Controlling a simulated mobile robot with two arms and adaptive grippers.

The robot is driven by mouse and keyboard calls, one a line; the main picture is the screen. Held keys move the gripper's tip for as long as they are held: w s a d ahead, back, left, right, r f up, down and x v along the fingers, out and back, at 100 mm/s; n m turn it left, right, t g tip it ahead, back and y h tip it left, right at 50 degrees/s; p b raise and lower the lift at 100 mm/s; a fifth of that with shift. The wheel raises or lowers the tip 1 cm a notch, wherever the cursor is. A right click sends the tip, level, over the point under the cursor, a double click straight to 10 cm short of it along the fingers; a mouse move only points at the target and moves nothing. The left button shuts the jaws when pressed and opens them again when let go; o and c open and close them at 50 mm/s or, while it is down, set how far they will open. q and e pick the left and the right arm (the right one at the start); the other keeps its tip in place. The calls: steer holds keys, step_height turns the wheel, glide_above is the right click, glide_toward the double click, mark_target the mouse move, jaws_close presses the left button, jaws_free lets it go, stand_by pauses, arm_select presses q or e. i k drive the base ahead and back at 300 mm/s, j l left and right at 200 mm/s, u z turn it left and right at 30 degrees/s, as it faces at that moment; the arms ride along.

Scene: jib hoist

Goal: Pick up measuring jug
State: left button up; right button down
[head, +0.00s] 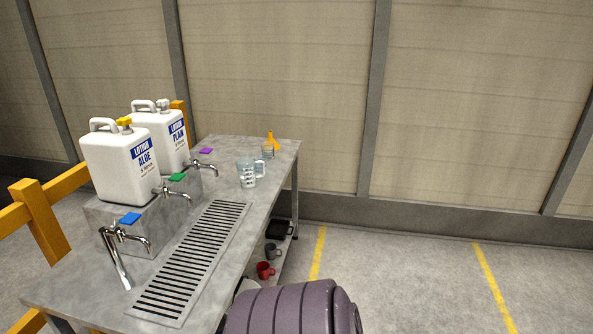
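A clear measuring jug (246,173) with dark markings stands upright on the far part of the grey metal table (220,150). Its handle is on the right side. Neither of my grippers shows in the head view, so nothing is seen touching the jug.
Two white jugs, labelled ALOE (121,165) and PLAIN (161,135), stand on a raised block with taps. A slotted drain grate (190,262) lies in front. An orange-topped item (270,146) stands behind the jug. Mugs (265,270) sit on a lower shelf. Floor to the right is clear.

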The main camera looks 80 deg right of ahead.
mark_target(246, 166)
steer(key=z, duration=2.45)
steer(key=i+l+u, duration=0.35)
steer(key=i, duration=0.35)
steer(key=i+l+u, duration=0.35)
steer(key=i+l, duration=0.25)
steer(key=l, duration=0.1)
